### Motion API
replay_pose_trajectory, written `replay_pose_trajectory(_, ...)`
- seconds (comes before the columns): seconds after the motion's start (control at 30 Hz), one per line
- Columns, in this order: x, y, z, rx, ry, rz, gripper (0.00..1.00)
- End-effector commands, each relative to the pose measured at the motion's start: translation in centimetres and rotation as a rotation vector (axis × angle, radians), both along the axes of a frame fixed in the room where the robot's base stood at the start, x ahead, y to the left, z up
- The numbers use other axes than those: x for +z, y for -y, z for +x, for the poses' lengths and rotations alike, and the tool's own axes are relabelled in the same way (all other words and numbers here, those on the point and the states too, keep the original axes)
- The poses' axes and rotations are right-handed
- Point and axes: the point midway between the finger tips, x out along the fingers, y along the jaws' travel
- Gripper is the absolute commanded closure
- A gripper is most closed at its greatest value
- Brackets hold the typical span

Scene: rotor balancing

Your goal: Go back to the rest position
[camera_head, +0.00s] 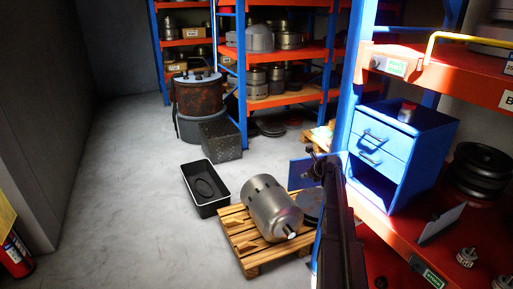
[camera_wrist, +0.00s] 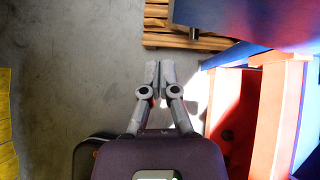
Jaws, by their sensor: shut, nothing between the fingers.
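My gripper (camera_wrist: 158,72) shows in the wrist view with its two grey fingers together and nothing between them. It is over bare grey floor, left of an orange and blue shelf edge. In the head view my dark arm rises from the bottom, right of the middle, and hides part of what lies behind it. A metal rotor (camera_head: 272,207) lies on a wooden pallet (camera_head: 243,243), left of my arm and apart from it.
A black bin (camera_head: 208,206) stands left of the pallet. A blue drawer cabinet (camera_head: 388,150) stands on the orange shelf (camera_head: 405,235) close on the right. A rusty drum (camera_head: 197,95) stands farther back. A red extinguisher (camera_head: 14,255) is at far left. The left floor is clear.

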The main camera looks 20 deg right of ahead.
Motion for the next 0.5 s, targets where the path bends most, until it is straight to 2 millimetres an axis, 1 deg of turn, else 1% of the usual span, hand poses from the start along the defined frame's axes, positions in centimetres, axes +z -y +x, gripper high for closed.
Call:
replay_pose_trajectory(0.17, 0.0, -0.3, 0.0, 0.008, -0.001, -0.006, 1.0)
replay_pose_trajectory(0.27, -0.2, -1.1, -0.2, 0.043, -0.007, -0.029, 1.0)
replay_pose_trajectory(0.37, -0.4, -2.7, -0.5, 0.111, -0.019, -0.077, 1.0)
replay_pose_trajectory(0.47, -0.8, -5.1, -1.1, 0.218, -0.033, -0.15, 1.0)
replay_pose_trajectory(0.5, -1.0, -6.2, -1.4, 0.271, -0.041, -0.187, 1.0)
